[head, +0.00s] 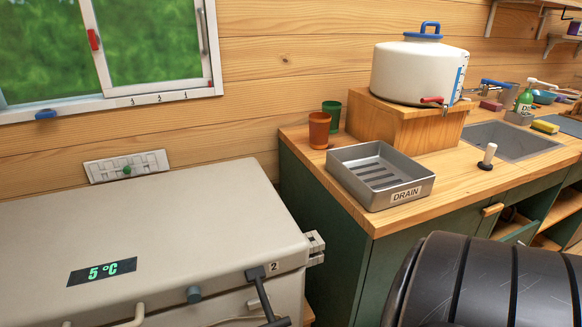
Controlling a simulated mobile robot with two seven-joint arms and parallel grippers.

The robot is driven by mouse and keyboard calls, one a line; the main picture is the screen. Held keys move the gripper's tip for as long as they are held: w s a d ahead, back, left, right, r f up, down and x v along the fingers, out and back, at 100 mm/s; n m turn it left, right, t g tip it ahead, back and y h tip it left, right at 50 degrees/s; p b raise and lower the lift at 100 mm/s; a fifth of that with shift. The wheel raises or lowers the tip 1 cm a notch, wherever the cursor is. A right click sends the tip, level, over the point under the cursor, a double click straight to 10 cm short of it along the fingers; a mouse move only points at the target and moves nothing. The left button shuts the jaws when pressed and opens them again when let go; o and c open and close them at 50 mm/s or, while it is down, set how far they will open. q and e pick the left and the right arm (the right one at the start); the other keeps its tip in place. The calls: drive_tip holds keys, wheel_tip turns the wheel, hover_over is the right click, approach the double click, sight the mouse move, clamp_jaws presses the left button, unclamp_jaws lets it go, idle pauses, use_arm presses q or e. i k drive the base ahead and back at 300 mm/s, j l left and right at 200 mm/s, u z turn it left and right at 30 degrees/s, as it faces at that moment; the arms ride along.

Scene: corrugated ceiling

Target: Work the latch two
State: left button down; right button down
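The grey-white chest cooler (170,225) fills the lower left of the head view, with a green 5 °C display on its lid. Latch two (262,290) is at the right end of the cooler's front, beside a small label "2". It is a dark catch with a thin black bar slanting down to a crosspiece at the bottom edge of the picture. The lid looks down. I cannot tell whether the latch is hooked or loose. Neither of my grippers is in view.
A wooden counter (440,205) stands to the right, with a metal drain tray (345,165), two cups, a white water container (417,70) and a sink (512,140). A large black banded form covers the lower right. The cooler lid's top is clear.

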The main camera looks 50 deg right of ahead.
sight(256, 275)
drive_tip(key=z, duration=1.55)
